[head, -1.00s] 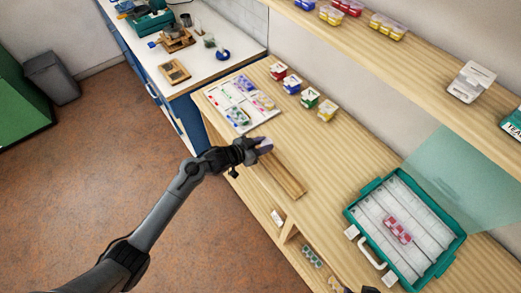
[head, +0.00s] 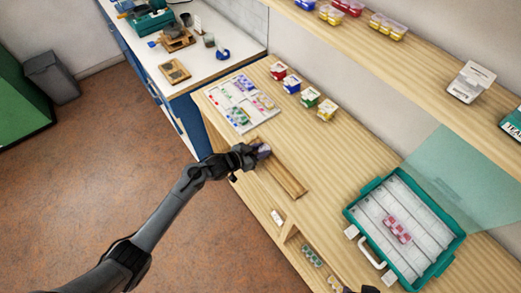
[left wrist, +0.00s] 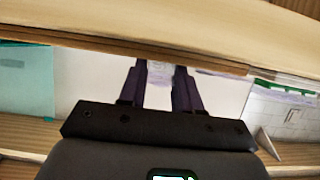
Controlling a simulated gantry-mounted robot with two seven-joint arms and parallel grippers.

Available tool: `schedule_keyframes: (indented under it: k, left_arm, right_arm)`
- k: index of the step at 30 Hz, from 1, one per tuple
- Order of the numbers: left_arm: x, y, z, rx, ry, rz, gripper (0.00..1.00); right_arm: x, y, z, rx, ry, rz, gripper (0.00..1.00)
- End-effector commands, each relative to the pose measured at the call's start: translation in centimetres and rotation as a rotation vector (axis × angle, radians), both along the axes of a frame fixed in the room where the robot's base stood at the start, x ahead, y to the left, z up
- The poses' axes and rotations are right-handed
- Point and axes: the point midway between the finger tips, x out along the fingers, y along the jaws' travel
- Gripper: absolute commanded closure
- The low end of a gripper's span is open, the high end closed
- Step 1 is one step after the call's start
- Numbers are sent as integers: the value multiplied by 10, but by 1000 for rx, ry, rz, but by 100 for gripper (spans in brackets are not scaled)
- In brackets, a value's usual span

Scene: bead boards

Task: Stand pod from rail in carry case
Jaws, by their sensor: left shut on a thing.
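My left gripper (head: 259,151) is shut on a small pod (head: 264,152), clear with purple in it, at the left end of the wooden rail (head: 284,178). I cannot tell whether the pod touches the rail. In the left wrist view the two fingers (left wrist: 160,88) close on a pale clear thing, mostly hidden between them. The teal carry case (head: 353,212) lies open at the lower right, with pale rows inside and a pink pod (head: 397,229) in it. A dark part at the bottom edge of the head view is too cut off to read as my right gripper.
A white bead tray (head: 241,122) lies behind the gripper at the table's left end. Several small coloured boxes (head: 308,98) stand along the wall. A shelf (head: 410,58) runs above the table. Bare wood lies between the rail and the case.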

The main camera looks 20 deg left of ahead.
Motion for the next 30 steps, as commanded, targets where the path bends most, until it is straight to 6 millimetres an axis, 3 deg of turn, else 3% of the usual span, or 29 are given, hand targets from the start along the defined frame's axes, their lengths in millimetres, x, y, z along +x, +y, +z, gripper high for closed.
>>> schedule_keyframes:
  k: [1, 5, 6, 19, 30]
  left_arm:
    - [0, 0, 0, -1, -1, 0, 62]
    - [0, 0, 0, 0, 0, 0, 43]
    - [0, 0, 0, 0, 0, 0, 42]
    - [-2, 0, -1, 0, -1, -1, 42]
    - [-48, 27, 31, 1, 1, -1, 42]
  right_arm:
    - [0, -1, 0, -2, 0, 1, 57]
    - [0, -1, 0, -7, 0, 4, 57]
    - [0, -2, 0, -7, 0, 4, 57]
    - [0, -1, -7, -4, -1, 3, 57]
    - [0, 1, 3, 4, 0, -2, 57]
